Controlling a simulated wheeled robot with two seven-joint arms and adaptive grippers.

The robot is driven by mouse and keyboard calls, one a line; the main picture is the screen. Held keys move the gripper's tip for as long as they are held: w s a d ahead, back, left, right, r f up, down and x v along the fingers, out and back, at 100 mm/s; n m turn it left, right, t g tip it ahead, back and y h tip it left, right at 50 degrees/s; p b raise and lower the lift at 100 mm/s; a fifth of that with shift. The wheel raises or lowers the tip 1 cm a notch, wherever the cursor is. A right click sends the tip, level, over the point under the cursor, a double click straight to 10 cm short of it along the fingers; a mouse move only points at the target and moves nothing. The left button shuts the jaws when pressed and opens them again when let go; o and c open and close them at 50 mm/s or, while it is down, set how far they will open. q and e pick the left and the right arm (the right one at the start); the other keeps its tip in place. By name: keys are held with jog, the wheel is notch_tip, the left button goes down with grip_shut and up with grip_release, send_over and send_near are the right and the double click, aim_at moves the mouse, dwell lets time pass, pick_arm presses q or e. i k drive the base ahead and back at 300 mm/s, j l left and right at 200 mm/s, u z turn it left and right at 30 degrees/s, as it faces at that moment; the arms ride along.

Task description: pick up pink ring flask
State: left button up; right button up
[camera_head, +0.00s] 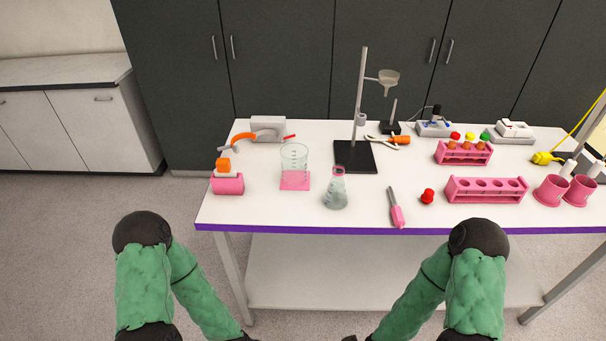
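The pink ring flask (336,197) is a clear conical flask with a pink ring around its neck. It stands upright on the white table (255,205), near the front edge, right of a large clear beaker (294,160) on a pink square. Nothing touches or covers the flask. Both my green-sleeved arms hang in front of the table, below its top. Their ends reach the bottom edge of the picture, where only small dark parts show. My gripper fingers cannot be seen, and both arms are well apart from the flask.
A ring stand (356,152) rises behind the flask. A pink-handled tool (396,213) and a red object (428,196) lie to its right. Pink racks (487,197) and pink cups (550,190) stand farther right. A pink block (228,184) stands at left.

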aim_at(335, 197)
jog(key=i+j+z, duration=0.1)
jog(key=j+z, duration=0.15)
jog(key=j, duration=0.45)
jog(key=j+z, duration=0.3)
jog(key=j, duration=0.45)
jog(key=i+j+z, duration=0.1)
jog(key=j+z, duration=0.35)
jog(key=j, duration=0.2)
jog(key=j+z, duration=0.4)
jog(key=j, duration=0.25)
jog(key=j+z, duration=0.45)
jog(key=j, duration=0.25)
jog(key=i+j, duration=0.1)
jog(key=j, duration=0.2)
jog(key=i+j+z, duration=0.15)
jog(key=j, duration=0.15)
